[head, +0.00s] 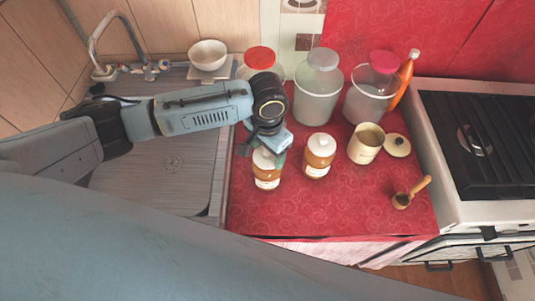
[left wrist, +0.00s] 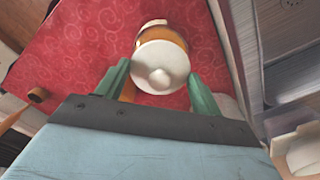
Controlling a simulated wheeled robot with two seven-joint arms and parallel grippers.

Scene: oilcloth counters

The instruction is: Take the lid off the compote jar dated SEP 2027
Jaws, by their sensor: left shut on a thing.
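Two amber compote jars with white knobbed lids stand on the red counter. My left gripper (head: 272,146) is at the left jar (head: 267,182), coming down from above. In the left wrist view, the gripper's green fingers (left wrist: 160,85) are on both sides of that jar's white lid (left wrist: 161,68), shut on it. The lid appears to sit on the jar; I cannot tell whether there is a gap. The right jar (head: 317,165) has its lid (head: 321,144) on and stands close by, apart from the gripper. Label dates are too small to read. My right gripper is not in view.
An open cream pot (head: 365,148) with its lid (head: 397,145) beside it and a small wooden pot (head: 401,201) stand to the right. Large canisters (head: 318,95) line the back. The sink (head: 165,150) is left, the stove (head: 470,150) right. The front counter is clear.

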